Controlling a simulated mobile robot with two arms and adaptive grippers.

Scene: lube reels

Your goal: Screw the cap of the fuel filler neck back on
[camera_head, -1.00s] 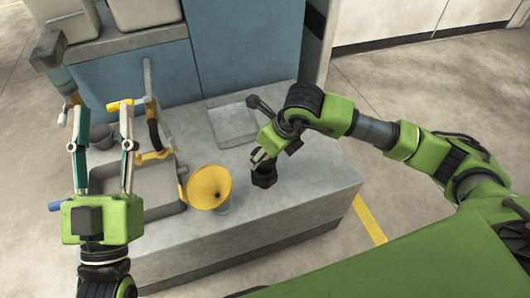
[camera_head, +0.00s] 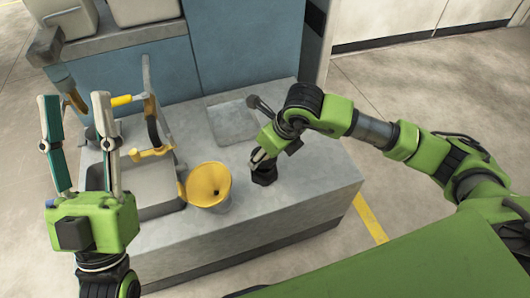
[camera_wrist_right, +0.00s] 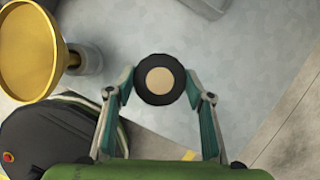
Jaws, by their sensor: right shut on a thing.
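The black fuel filler neck (camera_head: 264,174) stands on the grey bench top, right of the yellow funnel. My right gripper (camera_head: 262,158) reaches down over it from the upper right. In the right wrist view, a round black cap (camera_wrist_right: 160,79) with a tan centre sits between the two fingertips of the right gripper (camera_wrist_right: 161,84), which is shut on it. The cap seems to be on the neck, but whether its thread has caught cannot be told. My left gripper (camera_head: 75,101) is open and empty, fingers pointing up, at the left above the bench.
The yellow funnel (camera_head: 208,186) stands close left of the neck and also shows in the right wrist view (camera_wrist_right: 28,48). A grey basin (camera_head: 158,196) lies farther left. A square recessed plate (camera_head: 232,124) is behind. The bench's right end is clear.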

